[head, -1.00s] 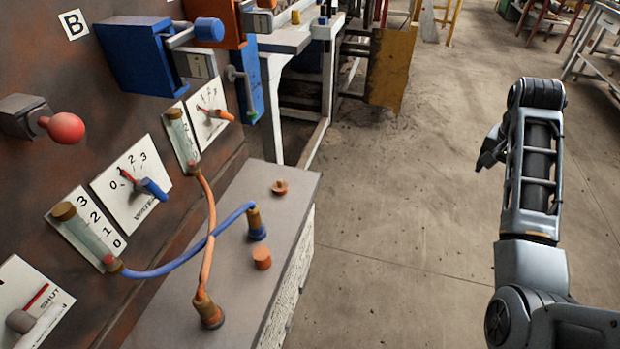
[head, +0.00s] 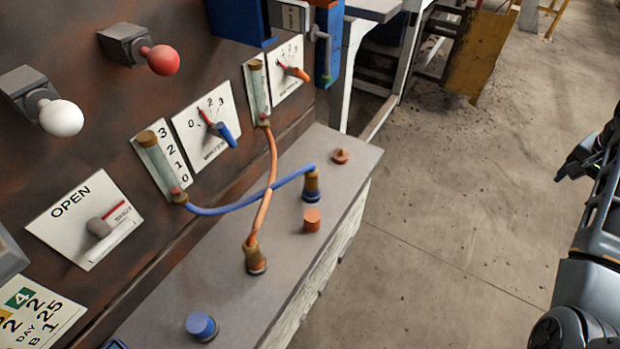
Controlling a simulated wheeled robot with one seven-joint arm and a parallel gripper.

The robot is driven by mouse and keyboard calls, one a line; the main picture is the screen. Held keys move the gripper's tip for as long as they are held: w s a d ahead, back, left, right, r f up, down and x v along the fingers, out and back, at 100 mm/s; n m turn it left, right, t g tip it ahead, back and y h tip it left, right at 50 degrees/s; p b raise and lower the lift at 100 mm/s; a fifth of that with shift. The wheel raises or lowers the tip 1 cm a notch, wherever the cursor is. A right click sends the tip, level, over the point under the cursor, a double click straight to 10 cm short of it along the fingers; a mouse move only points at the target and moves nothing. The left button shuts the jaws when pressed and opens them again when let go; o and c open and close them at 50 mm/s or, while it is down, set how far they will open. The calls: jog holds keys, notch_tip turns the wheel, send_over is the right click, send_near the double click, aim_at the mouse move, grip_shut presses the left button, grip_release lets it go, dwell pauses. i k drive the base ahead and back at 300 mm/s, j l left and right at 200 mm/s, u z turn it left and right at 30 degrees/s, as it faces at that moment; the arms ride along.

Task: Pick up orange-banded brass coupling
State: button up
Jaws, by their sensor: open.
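The orange-banded brass coupling (head: 256,261) stands on the grey bench ledge, at the lower end of the orange hose (head: 271,175). The hose runs up to a gauge tube on the rusty panel. A blue-banded brass coupling (head: 311,186) ends the blue hose (head: 235,205), farther back on the ledge; the two hoses cross. My gripper (head: 570,167) is at the right edge, partly cut off by the frame. It is open and empty, well to the right of the coupling, over the floor.
An orange cap (head: 312,221), a small orange-and-brass fitting (head: 340,156) and a blue cap (head: 201,326) stand on the ledge (head: 190,285). The panel holds a red knob (head: 161,60), a white knob (head: 62,118) and an OPEN/SHUT lever plate (head: 78,215). Floor right of the ledge is clear.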

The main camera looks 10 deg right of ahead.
aim_at(254, 256)
jog(key=l+u, duration=0.2)
jog(key=u, duration=0.3)
jog(key=l+u, duration=0.2)
jog(key=u, duration=0.25)
jog(key=k+l+u, duration=0.1)
jog(key=u, duration=0.4)
jog(key=l, duration=0.1)
